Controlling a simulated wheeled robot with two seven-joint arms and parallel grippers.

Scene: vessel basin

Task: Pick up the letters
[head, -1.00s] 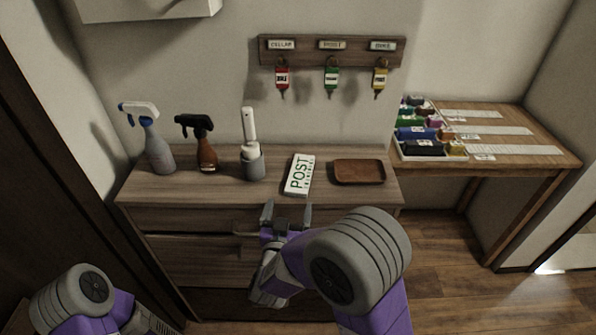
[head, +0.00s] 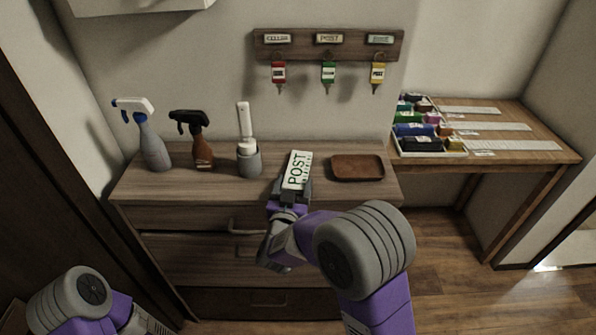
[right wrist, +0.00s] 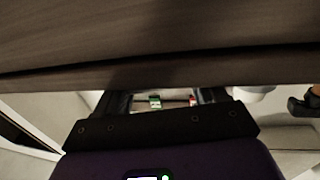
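The letters (head: 298,168), a white stack with green POST lettering on top, lie on the dresser top, their near end towards me. My right gripper (head: 290,186) is at that near end, at the dresser's front edge, with a finger on either side. In the right wrist view the two fingers (right wrist: 163,100) stand apart with a gap between them, so it is open. I cannot tell whether the fingers touch the letters. The letters are not clearly seen in the right wrist view. My left gripper is out of view; only part of that arm shows at bottom left.
A brown tray (head: 358,168) lies right of the letters. A grey cup (head: 249,162) with a white-handled tool stands left, beside a brown spray bottle (head: 203,152) and a grey one (head: 153,148). A key rack (head: 328,44) hangs above. A side table (head: 545,158) stands right.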

